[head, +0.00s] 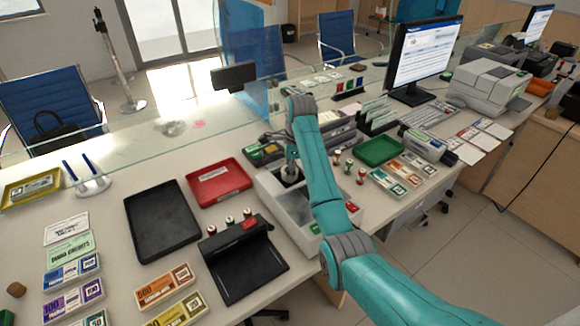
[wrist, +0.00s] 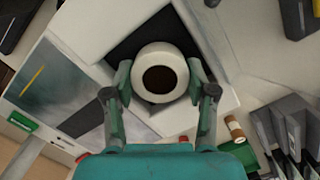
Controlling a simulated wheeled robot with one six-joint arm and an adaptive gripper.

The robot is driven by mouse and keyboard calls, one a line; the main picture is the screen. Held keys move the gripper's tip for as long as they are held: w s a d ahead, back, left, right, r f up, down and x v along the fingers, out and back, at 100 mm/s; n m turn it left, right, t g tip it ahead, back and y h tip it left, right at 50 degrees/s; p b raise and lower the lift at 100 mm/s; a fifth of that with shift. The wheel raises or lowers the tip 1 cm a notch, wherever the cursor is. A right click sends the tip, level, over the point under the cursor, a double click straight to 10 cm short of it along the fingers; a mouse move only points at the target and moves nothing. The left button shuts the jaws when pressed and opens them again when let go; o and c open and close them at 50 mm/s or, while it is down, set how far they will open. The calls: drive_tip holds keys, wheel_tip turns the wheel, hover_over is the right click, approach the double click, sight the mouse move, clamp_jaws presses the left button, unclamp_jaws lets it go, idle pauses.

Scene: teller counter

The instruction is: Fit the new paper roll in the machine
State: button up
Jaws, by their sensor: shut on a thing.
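The white paper roll (wrist: 159,58) with a dark core hole is between the two fingers of my gripper (wrist: 159,77) in the wrist view. The fingers press on it from both sides. Beneath and around the roll is the dark square opening of the pale machine (wrist: 210,25). I cannot tell how deep the roll sits in it. In the head view the machine (head: 272,188) stands on the counter, and my gripper (head: 291,172) points down over its opening. My arm hides part of the machine, and the roll is mostly hidden there.
A black tray (head: 161,221), a red tray (head: 219,185) and a black device (head: 243,262) stand left of the machine. A green tray (head: 380,151) and small coin rolls (head: 348,168) are to the right. A glass screen (head: 150,140) runs behind. Banknote bundles cover the front left.

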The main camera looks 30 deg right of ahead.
drive_tip(key=shift+f, duration=0.25)
drive_tip(key=o, duration=0.9)
drive_tip(key=shift+f, duration=0.1)
drive_tip(key=shift+c, duration=0.2)
